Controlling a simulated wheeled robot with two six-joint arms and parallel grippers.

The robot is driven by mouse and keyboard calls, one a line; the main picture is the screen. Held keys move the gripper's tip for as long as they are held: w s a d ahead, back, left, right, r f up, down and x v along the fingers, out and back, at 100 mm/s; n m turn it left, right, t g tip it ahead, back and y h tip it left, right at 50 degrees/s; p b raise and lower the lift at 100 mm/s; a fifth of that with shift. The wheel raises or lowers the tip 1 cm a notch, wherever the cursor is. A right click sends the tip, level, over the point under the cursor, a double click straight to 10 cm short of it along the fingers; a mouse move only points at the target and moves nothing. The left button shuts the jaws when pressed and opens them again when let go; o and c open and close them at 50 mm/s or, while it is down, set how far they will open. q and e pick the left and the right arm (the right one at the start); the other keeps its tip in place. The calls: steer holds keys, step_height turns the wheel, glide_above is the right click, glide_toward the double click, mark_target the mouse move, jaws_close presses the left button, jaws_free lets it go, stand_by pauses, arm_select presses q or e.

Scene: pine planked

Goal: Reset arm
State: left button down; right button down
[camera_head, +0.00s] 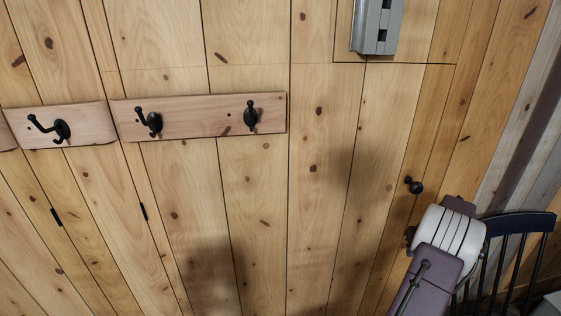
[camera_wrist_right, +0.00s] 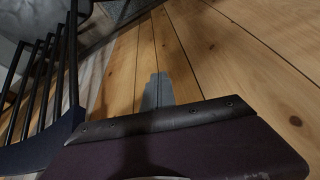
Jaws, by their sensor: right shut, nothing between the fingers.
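My right arm comes in from the bottom right of the head view, with a purple link and a white wrist. My right gripper (camera_head: 460,205) shows there only in part, beyond the white wrist, and its fingertips are not clear. In the right wrist view, the grey fingers of my right gripper (camera_wrist_right: 157,90) stand close together past the dark purple body, shut with nothing between them. My left gripper is not in view.
A pine plank wall (camera_head: 325,180) carries boards with black hooks (camera_head: 195,117) at left. A grey box (camera_head: 376,27) is at the top. A black knob (camera_head: 413,185) is near my right wrist. A dark spindle-back chair (camera_head: 510,235) stands at right, also at left in the wrist view (camera_wrist_right: 50,100).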

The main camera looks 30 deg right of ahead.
steer(key=w+a+r+n+y+p, duration=0.1)
steer(key=w+a+r+p, duration=0.15)
steer(key=a, duration=0.65)
steer(key=w+a+r+n+g+p, duration=0.1)
steer(key=w+a+r+p, duration=0.2)
steer(key=a, duration=0.6)
steer(key=w+a+r+n+y+p, duration=0.15)
steer(key=w+a, duration=0.25)
steer(key=a, duration=0.6)
steer(key=s+a+r+n+p, duration=0.1)
steer(key=s+a+p, duration=0.1)
steer(key=s+a, duration=0.3)
steer(key=s+a+r+n+g+p, duration=0.1)
steer(key=s+a, duration=0.5)
steer(key=a, duration=0.8)
steer(key=shift+r+n+p, duration=0.35)
steer(key=shift+r+p, duration=0.3)
steer(key=shift+r, duration=0.05)
steer(key=shift+s, duration=0.1)
